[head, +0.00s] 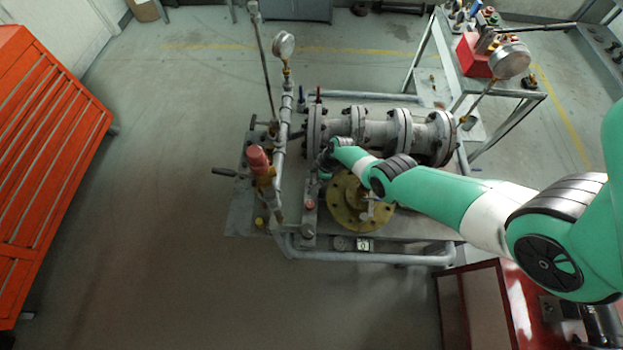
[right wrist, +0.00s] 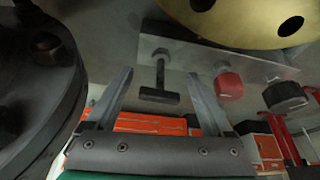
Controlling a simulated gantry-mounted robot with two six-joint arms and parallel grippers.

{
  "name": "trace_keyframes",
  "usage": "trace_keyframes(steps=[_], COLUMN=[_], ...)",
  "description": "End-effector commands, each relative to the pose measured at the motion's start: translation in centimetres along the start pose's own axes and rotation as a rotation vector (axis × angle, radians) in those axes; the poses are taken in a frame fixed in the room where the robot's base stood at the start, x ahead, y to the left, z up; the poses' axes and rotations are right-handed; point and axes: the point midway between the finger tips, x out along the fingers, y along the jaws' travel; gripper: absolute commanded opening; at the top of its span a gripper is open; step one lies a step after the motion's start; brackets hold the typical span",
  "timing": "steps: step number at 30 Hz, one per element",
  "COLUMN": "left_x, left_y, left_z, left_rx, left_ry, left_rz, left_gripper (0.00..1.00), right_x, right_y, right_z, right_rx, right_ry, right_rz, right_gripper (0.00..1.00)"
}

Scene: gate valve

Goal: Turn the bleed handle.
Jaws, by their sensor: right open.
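A black T-shaped handle (right wrist: 159,96), which looks like the bleed handle, sticks out from a pale metal plate (right wrist: 205,62) in the right wrist view. My right gripper (right wrist: 161,73) is open, with one finger on each side of the handle. I see no finger touching it, and it shows no grip. In the head view my right gripper (head: 325,165) is small beside the grey flanged pipe, and the handle cannot be made out there. My left gripper is not in view.
A red knob (right wrist: 229,86) and a darker knob (right wrist: 285,97) sit right of the handle. A brass flange (right wrist: 235,16) is above, and a dark round flange (right wrist: 40,90) is close on the left. A gauge (head: 284,45) stands behind the pipework. Open floor lies left of the rig.

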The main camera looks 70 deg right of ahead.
Motion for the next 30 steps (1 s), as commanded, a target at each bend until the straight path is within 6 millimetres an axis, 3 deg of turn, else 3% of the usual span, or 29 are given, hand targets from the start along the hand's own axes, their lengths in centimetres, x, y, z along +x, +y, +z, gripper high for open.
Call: trace_keyframes(steps=[4, 18, 30], left_x=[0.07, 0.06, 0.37], left_y=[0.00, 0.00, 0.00], left_z=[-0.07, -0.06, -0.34], left_rx=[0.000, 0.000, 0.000], left_ry=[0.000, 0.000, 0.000], left_rz=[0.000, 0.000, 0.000], left_gripper=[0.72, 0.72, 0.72], right_x=[-0.09, -0.07, -0.13], right_y=[0.01, 0.01, -0.02], right_z=[-0.03, 0.00, -0.04], right_rx=[0.000, 0.000, 0.064], right_ry=[0.000, 0.000, 0.001], right_rz=[0.000, 0.001, 0.028], right_gripper=[0.84, 0.01, 0.01])
